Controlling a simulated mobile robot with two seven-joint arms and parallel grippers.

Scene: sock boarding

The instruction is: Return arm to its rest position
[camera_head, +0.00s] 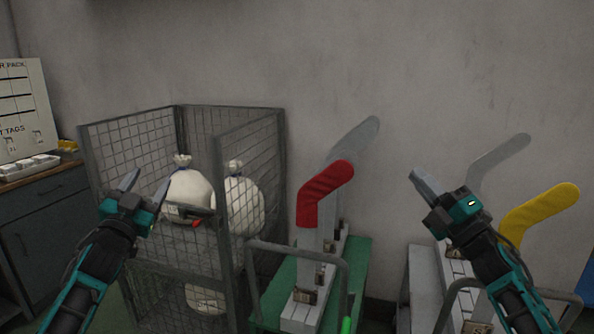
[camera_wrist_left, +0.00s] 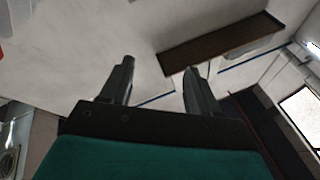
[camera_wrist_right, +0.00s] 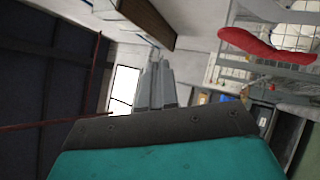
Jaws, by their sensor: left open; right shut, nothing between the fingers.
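My left gripper (camera_head: 146,187) is raised at the left in the head view, in front of the wire cage. It is open and empty, and its two fingers stand apart in the left wrist view (camera_wrist_left: 158,84). My right gripper (camera_head: 419,180) is raised at the right, between the red sock and the yellow sock. Its fingers are together with nothing between them, also in the right wrist view (camera_wrist_right: 156,84). The red sock (camera_head: 321,190) is on a foot-shaped board on the green stand. The yellow sock (camera_head: 541,212) is on a board at the far right.
A wire cage (camera_head: 250,132) holds several white tied sacks (camera_head: 190,193). Bare grey boards (camera_head: 357,138) (camera_head: 497,158) stand behind the socks. The green stand (camera_head: 357,254) and a pale stand (camera_head: 423,280) have metal rails. A cabinet (camera_head: 50,212) and tag board (camera_head: 24,108) are at left.

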